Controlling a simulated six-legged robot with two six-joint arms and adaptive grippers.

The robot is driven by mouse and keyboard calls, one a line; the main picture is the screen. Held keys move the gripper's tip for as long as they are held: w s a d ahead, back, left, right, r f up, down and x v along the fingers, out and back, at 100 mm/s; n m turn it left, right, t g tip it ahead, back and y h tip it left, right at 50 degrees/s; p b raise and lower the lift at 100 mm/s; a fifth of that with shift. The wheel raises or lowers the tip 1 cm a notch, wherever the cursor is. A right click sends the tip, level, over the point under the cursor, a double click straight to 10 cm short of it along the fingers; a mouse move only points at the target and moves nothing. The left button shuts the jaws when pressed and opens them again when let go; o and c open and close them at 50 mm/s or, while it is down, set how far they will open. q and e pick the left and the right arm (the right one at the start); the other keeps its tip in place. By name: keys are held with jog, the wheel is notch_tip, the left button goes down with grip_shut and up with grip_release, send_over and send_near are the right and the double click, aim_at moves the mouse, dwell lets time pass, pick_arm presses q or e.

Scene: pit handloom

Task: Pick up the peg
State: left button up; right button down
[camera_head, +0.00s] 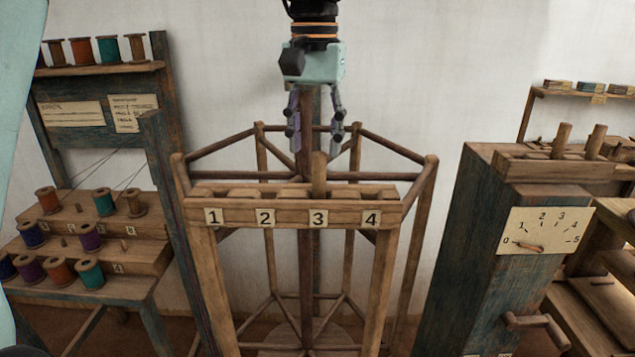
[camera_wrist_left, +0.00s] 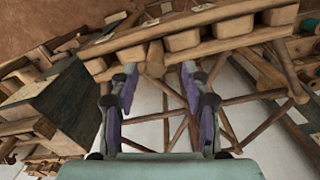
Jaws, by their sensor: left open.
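A wooden peg (camera_head: 319,174) stands upright at the slot labelled 3 in the numbered wooden rack (camera_head: 293,215). My left gripper (camera_head: 316,143) hangs fingers-down from the top of the head view, just above and around the line of the peg. Its two fingers are apart, with nothing held between them. In the left wrist view the peg (camera_wrist_left: 155,58) shows between the open fingertips (camera_wrist_left: 157,72), by the rack's slotted bar (camera_wrist_left: 200,33). I cannot tell the exact distance to the peg. My right gripper is not in view.
Left is a stand with colored thread spools (camera_head: 104,203). Right is a dark cabinet with a dial (camera_head: 541,230) and two more pegs (camera_head: 561,141) (camera_head: 596,142) in a wooden holder.

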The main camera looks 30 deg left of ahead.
aim_at(317, 154)
pick_arm(q)
jog(key=f, duration=0.1)
jog(key=d+f, duration=0.1)
jog(key=f, duration=0.1)
jog(key=shift+w+f, duration=0.1)
jog(key=shift+w+a+f, duration=0.1)
jog(key=shift+a+f, duration=0.1)
jog(key=shift+f, duration=0.05)
jog(key=shift+s+a, duration=0.15)
jog(key=shift+s, duration=0.05)
jog(key=shift+c, duration=1.1)
jog(key=shift+w+d, duration=0.2)
jog(key=shift+d, duration=0.1)
jog(key=c, duration=0.6)
jog(key=shift+s+a, duration=0.15)
jog(key=shift+a, duration=0.1)
grip_shut()
